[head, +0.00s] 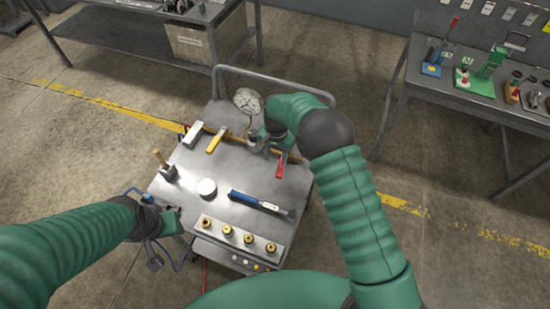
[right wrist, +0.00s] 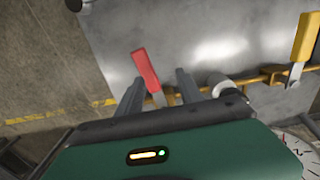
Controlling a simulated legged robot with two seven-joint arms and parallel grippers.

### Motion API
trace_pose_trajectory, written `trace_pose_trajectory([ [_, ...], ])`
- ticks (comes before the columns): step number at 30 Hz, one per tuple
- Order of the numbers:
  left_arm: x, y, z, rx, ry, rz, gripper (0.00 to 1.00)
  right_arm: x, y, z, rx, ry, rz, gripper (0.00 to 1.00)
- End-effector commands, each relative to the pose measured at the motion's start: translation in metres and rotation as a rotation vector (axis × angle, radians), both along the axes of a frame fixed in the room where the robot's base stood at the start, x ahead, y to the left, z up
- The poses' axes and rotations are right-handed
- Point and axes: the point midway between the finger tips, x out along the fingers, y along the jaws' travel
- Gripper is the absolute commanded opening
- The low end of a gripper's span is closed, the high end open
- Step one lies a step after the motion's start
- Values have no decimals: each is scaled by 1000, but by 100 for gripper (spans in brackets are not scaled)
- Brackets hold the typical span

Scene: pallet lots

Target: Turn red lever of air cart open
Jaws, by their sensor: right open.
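The air cart (head: 235,180) has a brass pipe across its far side. The red lever (head: 281,166) sits near the pipe's right end and points across the pipe, toward me. My right gripper (head: 268,144) is above the pipe by the red lever. In the right wrist view, the red lever (right wrist: 146,68) shows between the two open fingers of my right gripper (right wrist: 159,78), nearer the left one; I cannot tell whether they touch. Its lower end is partly hidden. My left gripper (head: 171,221) is at the cart's left front edge; its jaws are unclear.
A gauge (head: 248,100) stands behind. On the cart top are a blue-handled tool (head: 258,203), a white round piece (head: 207,187) and a block with brass fittings (head: 238,237). A workbench (head: 470,90) stands right.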

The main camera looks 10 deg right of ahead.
Motion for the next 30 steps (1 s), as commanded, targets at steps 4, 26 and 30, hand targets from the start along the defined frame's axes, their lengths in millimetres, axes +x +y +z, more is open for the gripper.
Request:
trace_pose_trajectory([
  [4,0,0,13,0,0,0,36,0,0,19,0,-4,0,44],
  [26,0,0,55,0,0,0,36,1,0,82,-1,-3,0,44],
  [30,0,0,63,0,0,0,36,2,0,93,-1,-3,0,44],
])
